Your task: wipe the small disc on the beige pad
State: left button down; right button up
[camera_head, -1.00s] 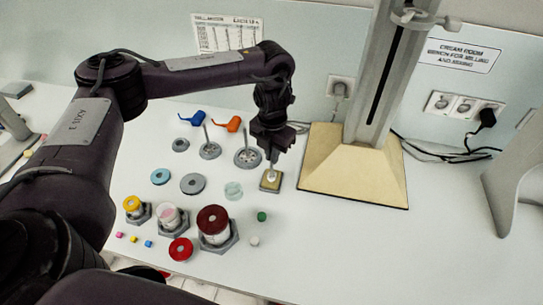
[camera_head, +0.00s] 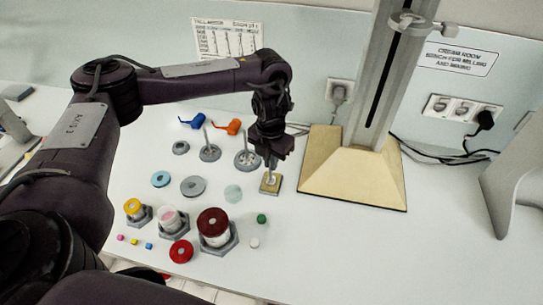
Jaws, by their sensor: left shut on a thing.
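The beige pad (camera_head: 277,188) lies on the bench, left of the tall stand's base. My left gripper (camera_head: 270,168) is directly above it, pointing down, shut on a small pale thing. This seems to be the small disc (camera_head: 270,179), which shows as a light patch at the fingertips, over the pad. The fingers hide part of it, and I cannot tell whether it touches the pad. My right gripper is not in view.
The stand's cream base (camera_head: 350,180) is close on the right. Grey stemmed discs (camera_head: 209,153), a blue ring (camera_head: 160,179), a grey ring (camera_head: 193,186) and a clear disc (camera_head: 233,193) lie left. A dark-red-lidded jar (camera_head: 213,222) stands in front. The right front bench is clear.

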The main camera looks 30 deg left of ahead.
pick_arm(q)
jog(key=shift+s, duration=0.25)
jog(key=shift+w, duration=0.15)
jog(key=shift+w+a+b, duration=0.25)
jog(key=shift+w+b, duration=0.3)
jog(key=shift+w, duration=0.45)
jog(key=shift+s+d+p, duration=0.1)
jog(key=shift+s+p, duration=0.2)
jog(key=shift+s, duration=0.3)
jog(key=shift+r+p, duration=1.5)
jog(key=shift+p, duration=0.1)
jog(key=shift+r, duration=0.1)
